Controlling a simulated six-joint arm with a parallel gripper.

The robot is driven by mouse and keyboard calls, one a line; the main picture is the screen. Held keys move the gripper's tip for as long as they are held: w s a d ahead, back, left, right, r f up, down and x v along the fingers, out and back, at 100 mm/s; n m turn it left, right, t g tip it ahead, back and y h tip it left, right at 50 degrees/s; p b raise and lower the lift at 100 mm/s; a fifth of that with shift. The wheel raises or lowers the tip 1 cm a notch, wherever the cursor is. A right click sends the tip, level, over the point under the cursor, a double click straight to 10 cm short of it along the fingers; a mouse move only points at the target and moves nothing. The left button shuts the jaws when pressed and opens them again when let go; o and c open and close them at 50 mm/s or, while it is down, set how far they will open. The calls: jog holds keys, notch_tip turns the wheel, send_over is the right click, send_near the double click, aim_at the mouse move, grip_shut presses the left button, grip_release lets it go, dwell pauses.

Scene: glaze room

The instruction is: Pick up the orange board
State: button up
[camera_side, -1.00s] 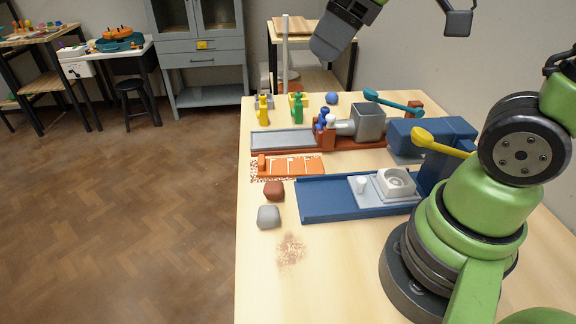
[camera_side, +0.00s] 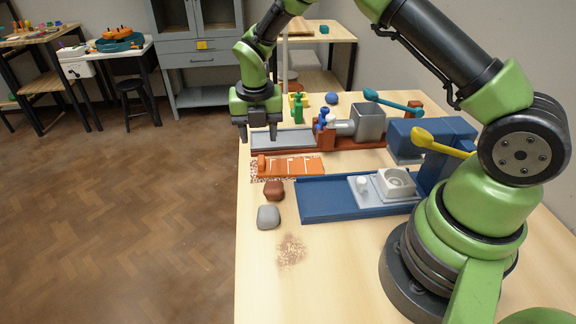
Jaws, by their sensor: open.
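The orange board (camera_side: 300,166) lies flat on the table, on a speckled patch, between the grey-and-brown machine and the blue machine. It has pale lines across it and a small raised orange piece at its left end. My gripper (camera_side: 258,137) points down with its fingers apart and nothing between them. In the picture it is above and left of the board, over the left end of the grey tray. It appears raised above the table and apart from the board. No part of the board is hidden by it.
A grey tray with a brown frame (camera_side: 345,146) stands behind the board. A blue tray (camera_side: 328,203) lies in front. A brown lump (camera_side: 274,190) and a grey lump (camera_side: 268,217) sit near the left edge. Green (camera_side: 297,110) and blue (camera_side: 331,98) items stand behind.

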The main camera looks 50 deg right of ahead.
aim_at(261, 161)
jog(key=f, duration=0.7)
jog(key=shift+w+d+f, duration=0.15)
jog(key=shift+d+f, duration=0.05)
jog(key=shift+f, duration=0.15)
grip_shut()
